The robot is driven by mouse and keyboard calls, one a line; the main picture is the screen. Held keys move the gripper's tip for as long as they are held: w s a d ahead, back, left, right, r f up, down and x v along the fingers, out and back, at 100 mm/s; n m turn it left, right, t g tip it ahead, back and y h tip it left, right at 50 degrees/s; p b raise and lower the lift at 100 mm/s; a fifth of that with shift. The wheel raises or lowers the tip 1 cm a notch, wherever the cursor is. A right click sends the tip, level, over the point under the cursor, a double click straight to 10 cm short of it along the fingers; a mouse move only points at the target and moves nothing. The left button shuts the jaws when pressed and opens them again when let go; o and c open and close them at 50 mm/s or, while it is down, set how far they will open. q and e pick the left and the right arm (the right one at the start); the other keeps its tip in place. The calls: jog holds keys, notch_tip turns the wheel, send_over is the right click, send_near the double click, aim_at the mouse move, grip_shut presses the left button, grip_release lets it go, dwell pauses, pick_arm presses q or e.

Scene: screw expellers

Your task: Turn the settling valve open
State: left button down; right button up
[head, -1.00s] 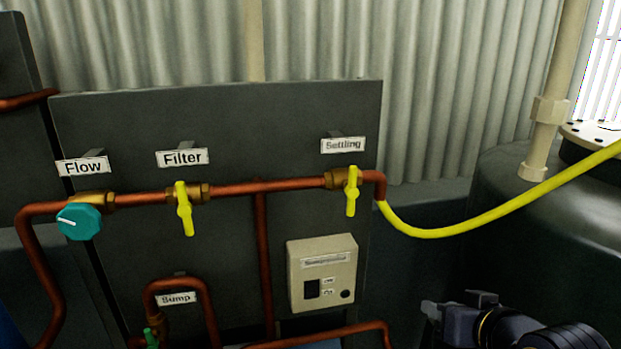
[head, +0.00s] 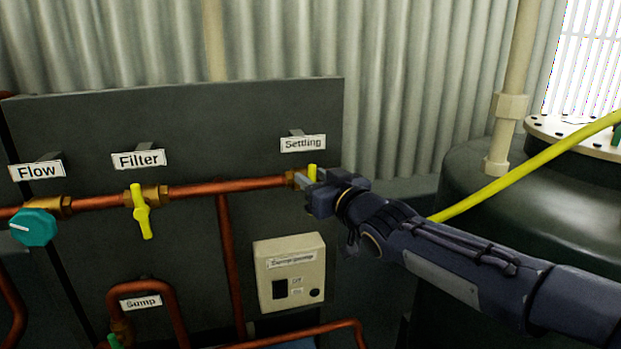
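The settling valve's yellow handle (head: 312,172) sits at the right end of the copper pipe, under the "Settling" label (head: 303,143). Only its upper tip shows; my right gripper hides the rest. My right gripper (head: 308,188) is at the handle, its arm coming in from the lower right. A grey finger shows just left of the handle, beside the brass fitting. I cannot tell whether the fingers are apart or closed on the handle. My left gripper is not in view.
The filter valve (head: 141,212) has a yellow handle hanging down. A teal flow knob (head: 33,227) is at the far left. A beige control box (head: 290,272) is below the settling valve. A yellow hose (head: 530,170) runs to the dark tank (head: 470,165) at right.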

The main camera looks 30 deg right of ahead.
jog(key=shift+w, duration=0.5)
jog(key=shift+c, duration=0.2)
grip_shut()
